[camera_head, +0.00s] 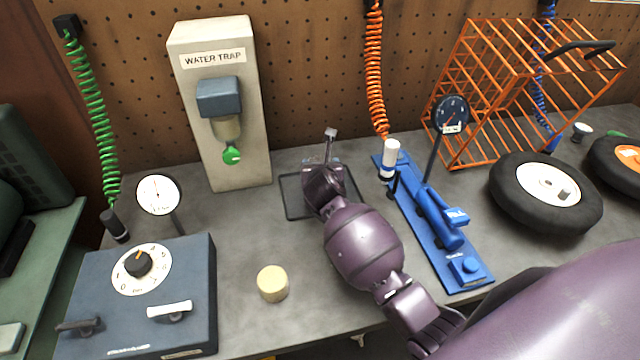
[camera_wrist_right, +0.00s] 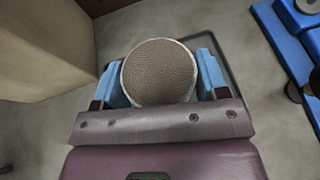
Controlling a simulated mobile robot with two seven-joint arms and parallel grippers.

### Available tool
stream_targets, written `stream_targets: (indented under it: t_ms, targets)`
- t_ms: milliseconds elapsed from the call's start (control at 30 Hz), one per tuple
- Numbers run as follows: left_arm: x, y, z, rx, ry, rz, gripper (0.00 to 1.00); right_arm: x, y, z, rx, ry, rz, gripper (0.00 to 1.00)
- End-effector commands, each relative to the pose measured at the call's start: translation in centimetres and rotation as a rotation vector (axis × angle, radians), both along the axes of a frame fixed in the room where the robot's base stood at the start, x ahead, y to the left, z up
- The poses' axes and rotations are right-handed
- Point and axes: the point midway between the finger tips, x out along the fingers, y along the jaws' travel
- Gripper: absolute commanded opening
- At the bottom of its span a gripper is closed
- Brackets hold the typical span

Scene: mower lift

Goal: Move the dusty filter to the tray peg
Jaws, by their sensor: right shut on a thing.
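The dusty filter (camera_wrist_right: 160,72), a round brown-grey mesh face with a pale rim, sits between the blue fingers of my right gripper (camera_wrist_right: 162,82). The gripper is shut on it. In the head view, my right wrist hides the filter and most of the fingers. My right gripper is over the dark-rimmed tray (camera_head: 290,203) at the middle back of the bench. I cannot make out the tray peg, nor whether the filter touches it or the tray. A pale tan cylinder (camera_head: 272,284) stands on the bench at the front. My left gripper is not in view.
The water trap stand (camera_head: 188,140) is left of the tray. A blue pump (camera_head: 440,220) with gauge is right of it, then a black wheel (camera_head: 515,205) and orange cage (camera_head: 480,110). A dark dial box (camera_head: 190,285) is front left.

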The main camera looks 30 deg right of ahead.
Motion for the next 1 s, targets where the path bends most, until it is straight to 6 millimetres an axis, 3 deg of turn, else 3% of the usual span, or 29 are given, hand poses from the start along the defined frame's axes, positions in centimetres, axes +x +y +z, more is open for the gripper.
stream_targets:
  t_ms: [267, 533, 967, 1000]
  targets:
    - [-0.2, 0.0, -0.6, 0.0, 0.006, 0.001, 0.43, 0.0, 0.0, -1.7, -0.001, -0.001, 0.0, 0.45]
    - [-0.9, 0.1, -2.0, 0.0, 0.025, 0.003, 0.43, 0.0, 0.0, -5.3, -0.001, 0.002, 0.001, 0.45]
    - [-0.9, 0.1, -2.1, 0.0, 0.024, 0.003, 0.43, 0.0, 0.0, -5.7, 0.0, -0.001, 0.0, 0.45]
    - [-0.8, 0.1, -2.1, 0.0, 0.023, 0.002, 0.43, 0.0, 0.0, -5.7, 0.0, -0.001, 0.0, 0.69]
